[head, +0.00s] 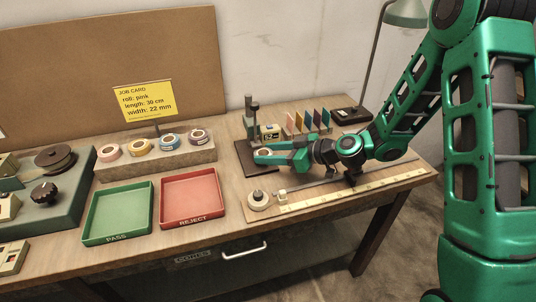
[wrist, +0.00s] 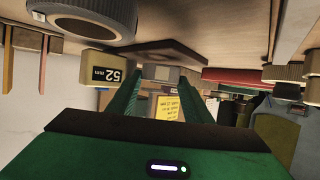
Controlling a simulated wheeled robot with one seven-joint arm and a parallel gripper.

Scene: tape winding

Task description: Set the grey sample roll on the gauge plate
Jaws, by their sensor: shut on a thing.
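My gripper (head: 266,153) reaches in from the right, low over the gauge plate (head: 243,166). It is shut on the grey sample roll (head: 263,152), whose small pale top shows at the fingertips in the head view. In the wrist view, which is upside down, the roll (wrist: 160,74) is a grey shape between the two green fingers. The dark gauge plate (wrist: 168,49) appears just past it. I cannot tell whether the roll touches the plate.
Coloured swatches (head: 308,121) and the lamp base (head: 352,115) stand behind. The red REJECT tray (head: 190,224), green PASS tray (head: 118,237) and roll rack (head: 156,161) are left.

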